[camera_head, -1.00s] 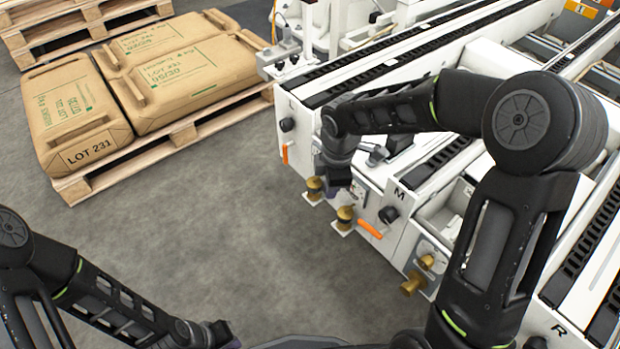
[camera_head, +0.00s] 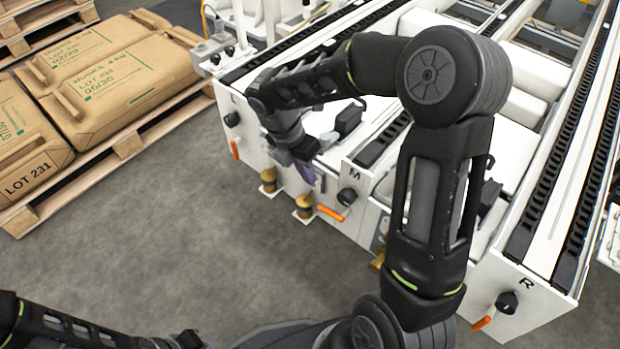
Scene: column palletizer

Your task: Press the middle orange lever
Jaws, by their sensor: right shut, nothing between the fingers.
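The middle orange lever (camera_head: 330,213) sticks out from the white machine's front, below a black knob and the letter M. My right gripper (camera_head: 309,174) points down just above and left of this lever. It is shut and empty, and a gap shows between it and the lever. Its fingertips are small and partly merge with the machine behind. My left gripper (camera_head: 188,341) is low at the bottom edge, far from the levers, and its fingers are not clear.
A left orange lever (camera_head: 235,149) and a right orange lever (camera_head: 482,323) sit on the same machine (camera_head: 545,310). Brass fittings (camera_head: 304,205) stand beside the middle lever. Sacks (camera_head: 120,75) lie on a pallet (camera_head: 20,218) at left. Grey floor is clear in front.

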